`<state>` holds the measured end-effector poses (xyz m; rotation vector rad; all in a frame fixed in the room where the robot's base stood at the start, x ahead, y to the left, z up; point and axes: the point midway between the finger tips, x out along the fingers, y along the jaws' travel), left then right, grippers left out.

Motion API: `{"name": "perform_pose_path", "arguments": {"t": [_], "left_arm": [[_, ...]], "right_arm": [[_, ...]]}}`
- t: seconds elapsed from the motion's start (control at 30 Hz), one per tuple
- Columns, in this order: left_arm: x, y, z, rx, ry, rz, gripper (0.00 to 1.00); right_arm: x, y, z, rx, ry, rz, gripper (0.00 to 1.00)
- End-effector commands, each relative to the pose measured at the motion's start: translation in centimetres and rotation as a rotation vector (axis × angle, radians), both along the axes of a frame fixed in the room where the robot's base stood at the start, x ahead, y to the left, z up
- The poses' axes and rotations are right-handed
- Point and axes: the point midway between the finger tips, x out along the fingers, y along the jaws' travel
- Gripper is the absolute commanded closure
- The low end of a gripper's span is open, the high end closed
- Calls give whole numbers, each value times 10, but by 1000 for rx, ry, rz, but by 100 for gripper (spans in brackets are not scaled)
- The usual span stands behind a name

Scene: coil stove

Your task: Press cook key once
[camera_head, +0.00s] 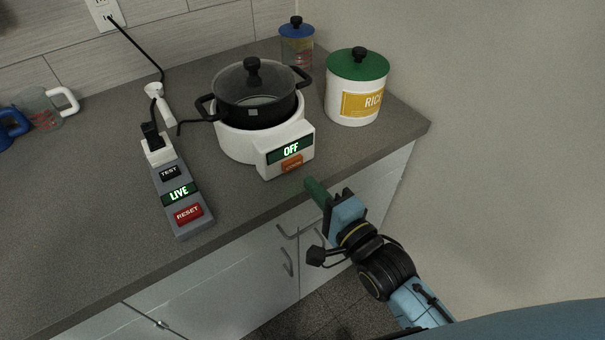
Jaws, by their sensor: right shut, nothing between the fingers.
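The coil stove (240,148) is white and stands near the right end of the counter. Its front display (290,149) reads OFF in lit letters. An orange key (292,163) sits just below the display; its lettering is too small to read, and I take it for the cook key. A black pot (256,105) with a glass lid sits on top of the stove. My right gripper (316,191) is shut and empty, with its green fingers in front of and below the key, apart from it. My left gripper is not in view.
A grey power strip (181,210) with TEST and RESET buttons, reading LIVE, lies left of the stove. A white canister (350,104) with a green lid and a blue-lidded jar (296,46) stand to the right. A measuring cup (41,108) is far left.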

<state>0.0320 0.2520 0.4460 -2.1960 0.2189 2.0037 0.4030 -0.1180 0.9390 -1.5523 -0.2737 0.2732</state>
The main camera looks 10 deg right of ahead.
Motion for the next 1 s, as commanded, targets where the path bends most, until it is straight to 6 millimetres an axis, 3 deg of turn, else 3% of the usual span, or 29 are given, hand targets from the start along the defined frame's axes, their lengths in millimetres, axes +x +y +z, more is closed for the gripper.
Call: {"name": "perform_pose_path", "arguments": {"t": [0.1,0.3,0.77,1.0], "left_arm": [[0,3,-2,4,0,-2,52],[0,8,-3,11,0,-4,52],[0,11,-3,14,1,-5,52],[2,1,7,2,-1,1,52]], "right_arm": [[19,7,1,0,-3,0,100],[37,14,0,-1,0,1,100],[41,15,0,-1,1,0,100],[58,21,2,1,-1,-1,100]]}}
